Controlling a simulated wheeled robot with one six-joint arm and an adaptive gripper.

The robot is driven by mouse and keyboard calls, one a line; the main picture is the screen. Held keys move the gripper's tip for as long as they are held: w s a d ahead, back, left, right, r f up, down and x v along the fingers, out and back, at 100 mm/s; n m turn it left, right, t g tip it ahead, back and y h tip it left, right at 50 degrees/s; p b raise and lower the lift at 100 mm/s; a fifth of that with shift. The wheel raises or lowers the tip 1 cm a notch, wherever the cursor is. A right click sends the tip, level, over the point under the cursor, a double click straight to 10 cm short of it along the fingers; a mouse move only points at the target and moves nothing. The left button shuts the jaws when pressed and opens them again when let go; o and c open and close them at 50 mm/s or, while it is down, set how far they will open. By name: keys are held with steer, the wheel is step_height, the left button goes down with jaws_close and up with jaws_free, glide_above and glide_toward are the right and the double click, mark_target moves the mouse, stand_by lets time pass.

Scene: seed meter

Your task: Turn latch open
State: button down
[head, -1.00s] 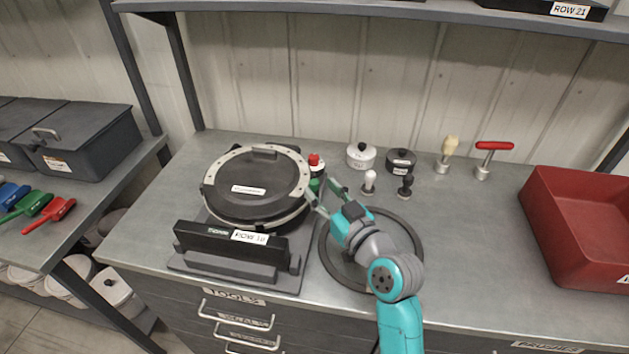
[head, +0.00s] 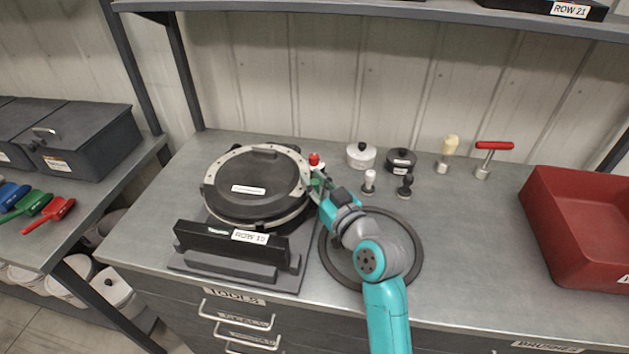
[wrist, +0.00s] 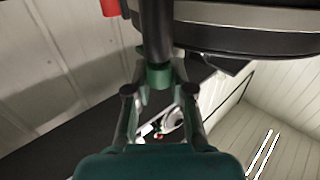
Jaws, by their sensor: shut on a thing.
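The seed meter (head: 235,205) is a round black housing with a pale rim and lid, on a grey stand with a "ROW 10" plate. The latch at its right side shows a red tip (head: 314,159) and a green part (head: 317,175). My gripper (head: 318,186) is at the meter's right edge with its fingers closed on the latch. In the wrist view, my gripper (wrist: 157,82) holds a dark bar with a green collar (wrist: 159,76), beside the black housing (wrist: 245,38). The fingers partly hide the latch in the head view.
A dark ring (head: 413,232) lies flat under my arm. Small knobs and lidded pots, including a white pot (head: 361,155), stand behind it. A red T-handle tool (head: 494,146) and a red bin (head: 575,235) are at the right. The bench between them is clear.

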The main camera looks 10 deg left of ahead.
steer(key=shift+a+f+h, duration=0.1)
steer(key=shift+h, duration=0.2)
steer(key=shift+m+t, duration=0.4)
steer(key=shift+m+t+h, duration=0.7)
steer(key=shift+m+h, duration=0.2)
steer(key=shift+h, duration=0.5)
steer(key=shift+m+h, duration=0.3)
steer(key=shift+h, duration=0.1)
steer(key=c, duration=1)
jaws_free()
steer(key=v, duration=1.2)
steer(key=shift+f, duration=0.15)
